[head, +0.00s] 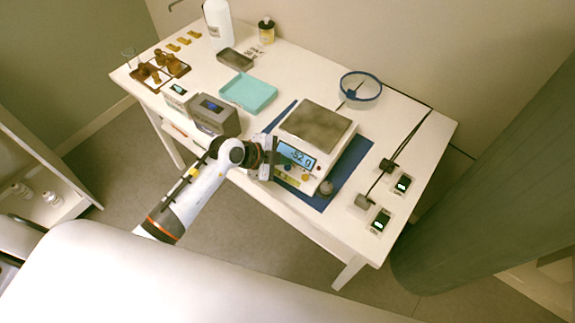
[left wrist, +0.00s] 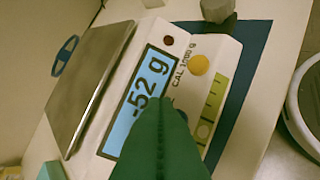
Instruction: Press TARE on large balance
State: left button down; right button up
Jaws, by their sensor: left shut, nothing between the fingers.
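The large balance (head: 321,122) is white with a brown-grey square pan and stands on a blue mat (head: 355,152) near the table's front edge. Its lit blue display (head: 297,156) reads -52 g. It also shows in the left wrist view (left wrist: 148,88), with a small red dot (left wrist: 168,41), a yellow button (left wrist: 198,64), and the print "CAL 1000 g". My left gripper (head: 272,160) is at the display's left front corner. In the left wrist view its shut green fingers (left wrist: 168,125) cover the display's lower end and part of the panel. Contact cannot be told, and no TARE label is readable.
A small grey weight (head: 326,188) stands at the balance's front right. A grey device (head: 214,115) and a teal tray (head: 248,92) are to the left. Two small displays with black cables (head: 402,184) lie at right.

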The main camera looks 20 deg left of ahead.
pick_arm(q)
jog(key=shift+f, duration=0.15)
jog(key=shift+f, duration=0.25)
jog(key=shift+f, duration=0.4)
dwell(0.8)
jog(key=shift+r+p, duration=0.8)
jog(key=shift+p, duration=0.55)
jog(key=shift+r, duration=0.1)
notch_tip(320, 180, up, 5)
jog(key=p, duration=0.6)
